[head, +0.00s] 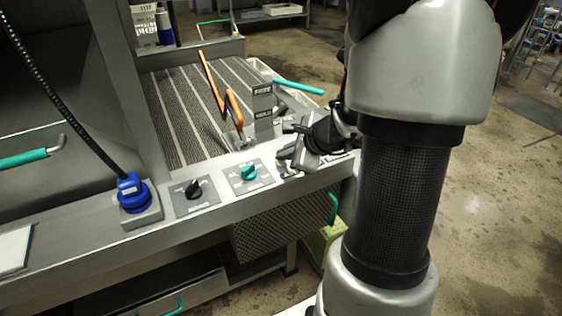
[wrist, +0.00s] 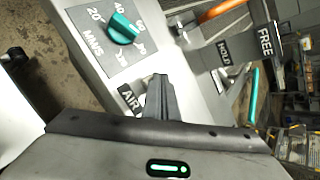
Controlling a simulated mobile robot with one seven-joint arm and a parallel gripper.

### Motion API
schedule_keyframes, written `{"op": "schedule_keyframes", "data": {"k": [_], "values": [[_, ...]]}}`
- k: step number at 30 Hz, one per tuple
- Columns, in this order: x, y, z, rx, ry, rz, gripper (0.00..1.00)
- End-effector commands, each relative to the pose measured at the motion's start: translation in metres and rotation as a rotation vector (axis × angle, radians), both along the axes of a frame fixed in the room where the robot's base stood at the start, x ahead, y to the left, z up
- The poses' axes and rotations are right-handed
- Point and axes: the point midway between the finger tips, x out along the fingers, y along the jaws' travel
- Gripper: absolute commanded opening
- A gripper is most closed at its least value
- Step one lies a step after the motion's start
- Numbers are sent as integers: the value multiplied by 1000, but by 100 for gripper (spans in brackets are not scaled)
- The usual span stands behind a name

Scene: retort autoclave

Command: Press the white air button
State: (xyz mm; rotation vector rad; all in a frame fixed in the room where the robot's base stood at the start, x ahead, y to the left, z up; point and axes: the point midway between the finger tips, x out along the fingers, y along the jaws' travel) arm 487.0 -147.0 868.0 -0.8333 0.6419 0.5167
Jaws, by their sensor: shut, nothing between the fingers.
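A black label reading "AIR" (wrist: 130,98) sits on the metal control panel in the wrist view. My gripper (wrist: 160,88) is shut and empty, with its fingertips over the panel just right of that label. I cannot make out the white air button clearly; the fingers cover the area beside the label. I cannot tell whether the fingertips touch anything. In the head view my gripper (head: 290,156) is at the right end of the panel, right of the teal knob, and my arm hides part of that area.
A teal knob (head: 248,172) on a marked plate and a black knob (head: 194,189) lie left along the panel. A blue plug (head: 131,192) with a black cable is further left. Open floor lies to the right.

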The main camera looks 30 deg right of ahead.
Motion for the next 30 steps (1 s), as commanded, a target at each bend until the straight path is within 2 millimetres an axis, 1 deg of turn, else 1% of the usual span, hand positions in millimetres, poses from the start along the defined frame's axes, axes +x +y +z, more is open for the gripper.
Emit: {"op": "schedule_keyframes", "data": {"k": [11,19,23,30], "values": [[0,0,-5,-1,1,-1,0],[0,0,-4,0,1,0,0],[0,0,0,0,1,0,0],[0,0,14,-1,1,-1,0]]}}
